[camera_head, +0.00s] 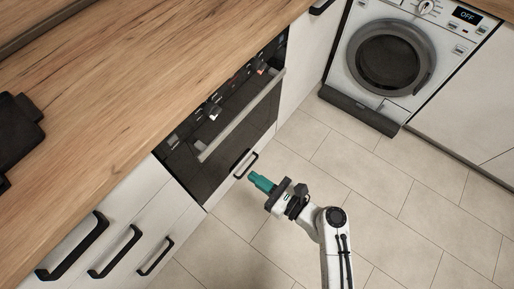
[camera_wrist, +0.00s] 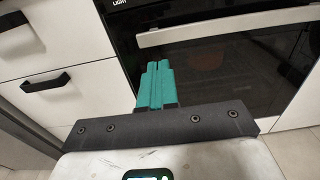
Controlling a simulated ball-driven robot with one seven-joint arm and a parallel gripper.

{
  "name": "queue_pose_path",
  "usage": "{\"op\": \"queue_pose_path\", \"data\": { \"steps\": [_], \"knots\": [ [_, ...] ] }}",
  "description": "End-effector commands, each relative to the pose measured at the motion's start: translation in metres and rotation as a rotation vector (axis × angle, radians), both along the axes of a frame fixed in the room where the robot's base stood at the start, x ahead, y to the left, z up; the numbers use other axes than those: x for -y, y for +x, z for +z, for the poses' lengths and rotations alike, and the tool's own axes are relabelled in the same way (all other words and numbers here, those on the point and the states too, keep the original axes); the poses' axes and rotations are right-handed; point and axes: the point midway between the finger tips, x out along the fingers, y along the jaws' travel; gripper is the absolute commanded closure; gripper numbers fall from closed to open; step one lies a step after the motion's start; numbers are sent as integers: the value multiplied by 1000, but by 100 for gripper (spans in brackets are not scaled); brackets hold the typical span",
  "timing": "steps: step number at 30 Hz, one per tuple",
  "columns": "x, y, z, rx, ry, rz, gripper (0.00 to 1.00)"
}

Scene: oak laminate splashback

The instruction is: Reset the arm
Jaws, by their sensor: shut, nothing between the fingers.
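My gripper (camera_head: 262,182) shows in the head view over the tiled floor, in front of the lower part of the oven. Its teal fingers are together with nothing between them. My arm reaches up to it from the bottom of the picture. In the wrist view my gripper (camera_wrist: 158,70) points toward the dark oven door, its two teal fingers side by side and shut. I cannot tell the exact gap between the fingertips and the oven front.
The oven (camera_head: 230,130) has a long bar handle (camera_head: 242,115). White drawers with black handles (camera_head: 115,252) stand to its left. An oak worktop (camera_head: 130,90) runs above. A washing machine (camera_head: 392,60) showing OFF stands at the back right. The tiled floor (camera_head: 400,200) is clear.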

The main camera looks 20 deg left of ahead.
Motion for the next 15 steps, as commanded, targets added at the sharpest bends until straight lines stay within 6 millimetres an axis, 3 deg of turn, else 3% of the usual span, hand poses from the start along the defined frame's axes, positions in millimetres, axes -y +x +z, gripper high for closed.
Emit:
{"op": "queue_pose_path", "data": {
  "steps": [9, 11, 15],
  "knots": [
    [5, -4, -1, 39, -34, 13, 100],
    [11, -8, -4, 105, -94, 32, 100],
    [43, -28, -16, 376, -353, 139, 100]
  ]
}}
